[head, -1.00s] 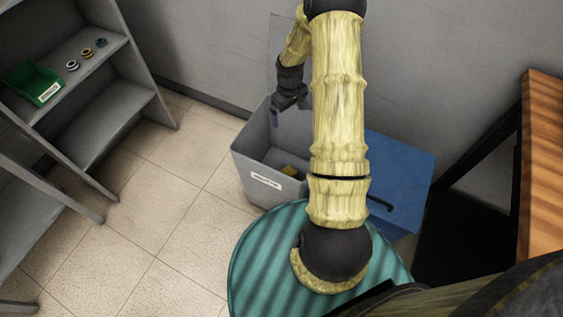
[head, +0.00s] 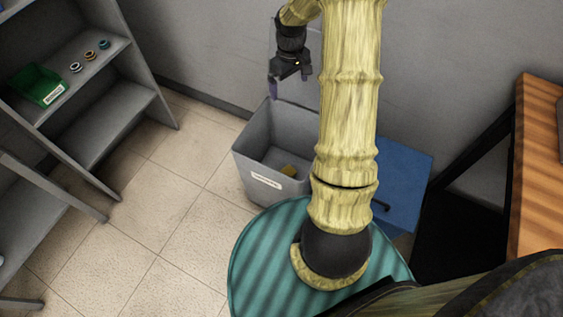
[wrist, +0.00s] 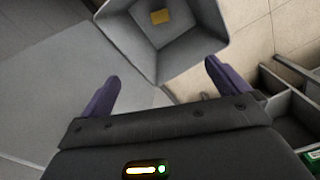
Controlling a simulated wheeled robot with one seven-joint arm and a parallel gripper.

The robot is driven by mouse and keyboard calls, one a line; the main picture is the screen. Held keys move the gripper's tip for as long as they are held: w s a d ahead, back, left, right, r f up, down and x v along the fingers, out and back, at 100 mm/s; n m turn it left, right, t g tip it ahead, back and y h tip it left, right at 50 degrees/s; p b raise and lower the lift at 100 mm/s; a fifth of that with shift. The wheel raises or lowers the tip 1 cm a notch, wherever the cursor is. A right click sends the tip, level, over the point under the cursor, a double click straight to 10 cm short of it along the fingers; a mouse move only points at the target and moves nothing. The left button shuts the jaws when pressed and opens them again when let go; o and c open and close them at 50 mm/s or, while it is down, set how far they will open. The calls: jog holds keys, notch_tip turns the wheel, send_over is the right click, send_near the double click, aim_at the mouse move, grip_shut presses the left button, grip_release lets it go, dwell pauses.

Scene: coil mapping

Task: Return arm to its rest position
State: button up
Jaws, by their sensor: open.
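My gripper (head: 289,88) hangs above the back edge of a grey bin in the head view. In the wrist view its two purple fingers (wrist: 160,88) are spread wide with nothing between them. The grey bin (head: 245,158) stands on the floor and has a white label on its front. A small yellow block (head: 289,170) lies at the bottom of the bin. The block also shows inside the bin in the wrist view (wrist: 159,16). My arm covers the right part of the bin in the head view.
A grey shelf unit (head: 88,55) on the left holds a green tray (head: 37,85) and several small coils (head: 89,55). A blue panel (head: 405,180) is right of the bin. A wooden table (head: 540,150) stands at the right. Tiled floor (head: 150,200) is free between shelf and bin.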

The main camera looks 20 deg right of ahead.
dwell(0.7)
jog(key=s+a+r+m+t, duration=0.1)
jog(key=s+a+r+m, duration=0.1)
jog(key=s+a+r, duration=0.5)
jog(key=s+a+r+m+t, duration=0.1)
jog(key=s+a+r+t, duration=0.1)
jog(key=s+a, duration=0.8)
jog(key=w+d+p+v, duration=0.1)
jog(key=p+v, duration=0.9)
jog(key=w+r+p+v, duration=0.1)
jog(key=w+p+v, duration=0.1)
jog(key=p+v, duration=0.8)
jog(key=shift+w+d+r+p, duration=0.2)
jog(key=shift+d+r+p, duration=0.15)
jog(key=shift+p, duration=0.15)
